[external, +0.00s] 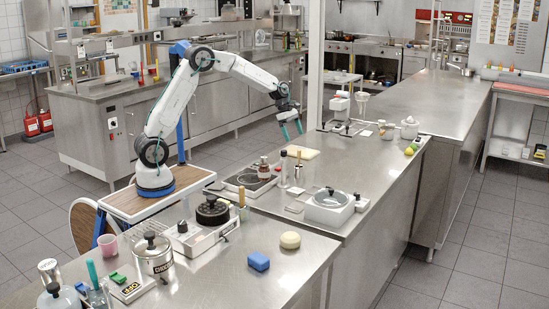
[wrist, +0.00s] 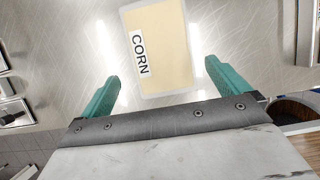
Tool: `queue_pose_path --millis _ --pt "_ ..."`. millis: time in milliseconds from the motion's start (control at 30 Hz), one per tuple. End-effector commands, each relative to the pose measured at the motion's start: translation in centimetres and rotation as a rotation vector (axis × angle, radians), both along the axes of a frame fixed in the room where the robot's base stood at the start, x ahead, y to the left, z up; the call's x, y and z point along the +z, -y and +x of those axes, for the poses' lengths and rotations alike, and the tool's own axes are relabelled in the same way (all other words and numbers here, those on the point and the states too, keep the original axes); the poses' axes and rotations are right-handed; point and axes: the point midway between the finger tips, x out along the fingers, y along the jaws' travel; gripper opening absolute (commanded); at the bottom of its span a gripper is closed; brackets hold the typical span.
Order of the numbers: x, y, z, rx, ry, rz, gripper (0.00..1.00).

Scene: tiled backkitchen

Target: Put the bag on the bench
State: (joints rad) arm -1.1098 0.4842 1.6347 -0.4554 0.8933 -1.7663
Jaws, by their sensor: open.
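A flat pale-yellow bag labelled CORN (wrist: 174,62) lies on the brushed-steel bench in the wrist view, ahead of and partly between my fingers. A flat cream shape on the bench in the external view (external: 303,153) appears to be the same bag. My gripper (external: 292,135) is open with its teal fingers pointing down, just above the bag's far side. In the wrist view my gripper (wrist: 162,72) has its fingers wide apart with nothing between them gripped. The steel bench (external: 385,180) runs from the front to the back right.
A bottle (external: 284,168) and a dark hob with a jar (external: 264,170) stand near the bag. A blue sponge (external: 258,261) and yellow round item (external: 290,240) lie on the front counter. Bare steel lies right of the bag.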

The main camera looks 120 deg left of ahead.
Motion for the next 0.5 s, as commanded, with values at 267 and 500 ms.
queue_pose_path --millis 267,500 --pt "3.9 0.0 -1.6 0.000 0.001 0.000 1.00" --pt "4.5 0.0 -1.9 0.000 0.000 0.000 1.00"
